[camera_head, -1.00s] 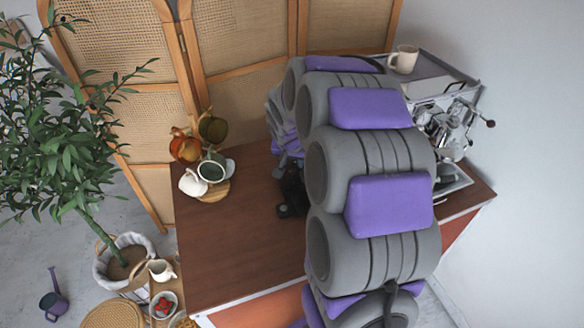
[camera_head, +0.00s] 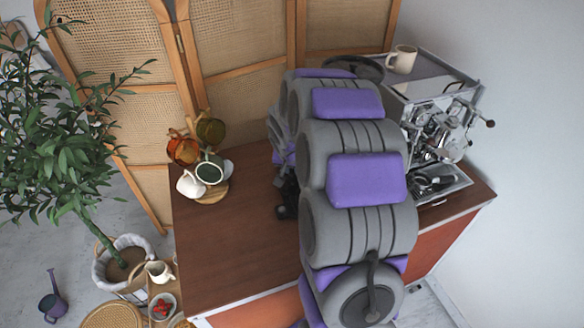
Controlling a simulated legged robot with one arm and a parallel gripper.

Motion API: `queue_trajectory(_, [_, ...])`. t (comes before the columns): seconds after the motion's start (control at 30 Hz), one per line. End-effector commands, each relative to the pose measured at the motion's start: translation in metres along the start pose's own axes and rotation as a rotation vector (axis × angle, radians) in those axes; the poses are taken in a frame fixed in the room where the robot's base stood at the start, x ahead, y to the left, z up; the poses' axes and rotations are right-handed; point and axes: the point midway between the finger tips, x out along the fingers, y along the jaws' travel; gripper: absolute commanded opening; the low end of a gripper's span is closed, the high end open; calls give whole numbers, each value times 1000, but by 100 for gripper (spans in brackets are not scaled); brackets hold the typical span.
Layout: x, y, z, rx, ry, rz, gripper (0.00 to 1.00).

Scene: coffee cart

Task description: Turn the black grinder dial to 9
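The black grinder dial is not visible; my arm covers the middle of the cart. A dark round rim (camera_head: 368,69) shows behind the arm, left of the espresso machine; it may be the top of the grinder, but I cannot be sure. My gripper (camera_head: 287,205) shows as a small dark shape left of the arm, over the brown cart top (camera_head: 235,250). Its fingers are too small and dark to tell open from shut. I see nothing held in it.
The espresso machine (camera_head: 438,130) stands at the right with a cream mug (camera_head: 402,59) on top. A mug tree (camera_head: 210,190) with several mugs stands at the cart's left. A folding screen (camera_head: 240,90) is behind. The front-left cart top is clear.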

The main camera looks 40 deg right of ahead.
Motion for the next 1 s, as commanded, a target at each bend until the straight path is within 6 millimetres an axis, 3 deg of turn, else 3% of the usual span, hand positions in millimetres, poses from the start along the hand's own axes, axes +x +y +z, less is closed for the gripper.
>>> queue_trajectory(0.2, [0,-1,1,0,0,1,0])
queue_trajectory(0.73, [-2,1,3,-14,-2,-1,0])
queue_trajectory(1.0, [-1,18,2,-186,8,-38,0])
